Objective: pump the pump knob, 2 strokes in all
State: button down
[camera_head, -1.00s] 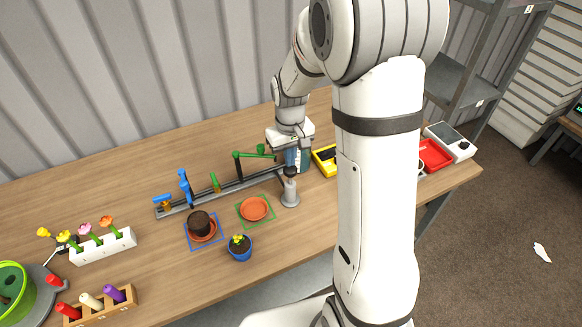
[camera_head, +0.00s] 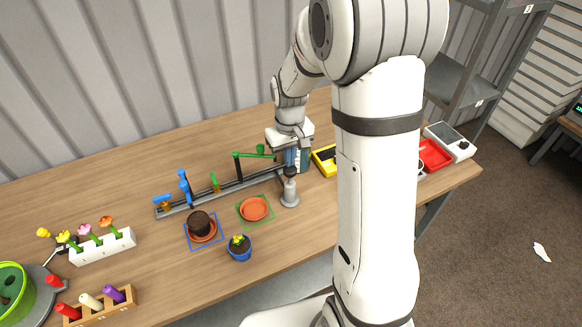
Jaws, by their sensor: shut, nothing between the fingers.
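A grey pump-like bottle with a dark knob (camera_head: 290,173) on top stands upright on the table, right of the green-outlined square. Its grey body (camera_head: 289,192) widens at the base. My gripper (camera_head: 291,164) is above the knob, pointing down, with its fingers shut and empty. The fingertips are small here, and I cannot tell whether they touch the knob.
A rail (camera_head: 225,191) with blue and green levers runs left of the pump. An orange saucer (camera_head: 254,208), a dark pot (camera_head: 199,223) and a blue flower pot (camera_head: 239,248) stand nearby. A yellow tray (camera_head: 323,159) and red tray (camera_head: 436,153) are right, partly behind my arm.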

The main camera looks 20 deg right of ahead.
aim_at(290, 169)
jog(key=shift+f+b, duration=1.55)
jog(key=shift+f, duration=0.5)
jog(key=shift+r+p, duration=2.15)
jog(key=shift+r, duration=1.05)
